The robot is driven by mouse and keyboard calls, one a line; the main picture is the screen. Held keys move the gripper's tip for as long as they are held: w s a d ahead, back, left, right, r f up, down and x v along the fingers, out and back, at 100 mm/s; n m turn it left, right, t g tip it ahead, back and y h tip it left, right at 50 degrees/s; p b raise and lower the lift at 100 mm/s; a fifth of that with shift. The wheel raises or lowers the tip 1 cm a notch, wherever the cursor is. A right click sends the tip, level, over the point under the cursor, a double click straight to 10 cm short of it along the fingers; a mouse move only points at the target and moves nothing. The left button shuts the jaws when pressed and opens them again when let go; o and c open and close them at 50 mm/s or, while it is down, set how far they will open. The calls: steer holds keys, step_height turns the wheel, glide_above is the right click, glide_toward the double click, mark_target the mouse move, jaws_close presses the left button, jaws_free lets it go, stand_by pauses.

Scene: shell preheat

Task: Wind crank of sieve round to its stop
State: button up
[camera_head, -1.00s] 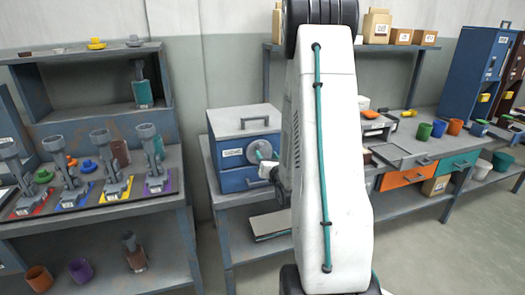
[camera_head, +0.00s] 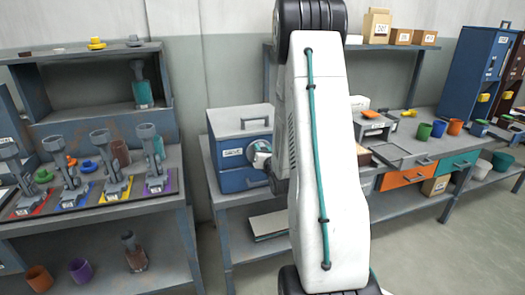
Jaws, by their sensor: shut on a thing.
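The sieve (camera_head: 236,181) is a blue box with a grey lid, a lid handle and a white label on its front. It stands on the grey bench left of my arm. Its round pale crank (camera_head: 258,147) is on the right part of the front face. My gripper (camera_head: 263,160) is at the crank, shut on its handle. The handle itself is mostly hidden by the gripper, and my white arm covers the area just to the right.
A rack of several tools on coloured bases (camera_head: 97,190) stands on the left bench. At right are a grey tray (camera_head: 404,157), an orange drawer (camera_head: 400,177), a teal drawer (camera_head: 458,164) and several cups. A shelf with boxes (camera_head: 377,25) is above.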

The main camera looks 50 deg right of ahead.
steer(key=shift+d, duration=0.1)
steer(key=m, duration=0.3)
steer(key=d+m, duration=0.1)
steer(key=m, duration=0.1)
steer(key=shift+s+f, duration=0.15)
steer(key=shift+s, duration=0.2)
steer(key=f+m, duration=0.1)
steer(key=m, duration=0.5)
steer(key=f+m, duration=0.2)
steer(key=m, duration=0.4)
steer(key=d+f+m, duration=0.1)
steer(key=m, duration=0.5)
steer(key=shift+s+d+f, duration=0.1)
steer(key=shift+s+f, duration=0.05)
steer(key=shift+s, duration=0.25)
steer(key=m, duration=0.3)
steer(key=f+m, duration=0.1)
steer(key=shift+w+a+m, duration=0.15)
steer(key=shift+a+m, duration=0.15)
steer(key=m, duration=0.3)
steer(key=a+m, duration=0.1)
steer(key=shift+w+f, duration=0.3)
steer(key=shift+w+a+f+m, duration=0.1)
steer(key=shift+w+a+m, duration=0.1)
steer(key=shift+m, duration=0.85)
steer(key=shift+w+a+m, duration=0.1)
steer(key=shift+a+m, duration=0.05)
steer(key=shift+m, duration=0.9)
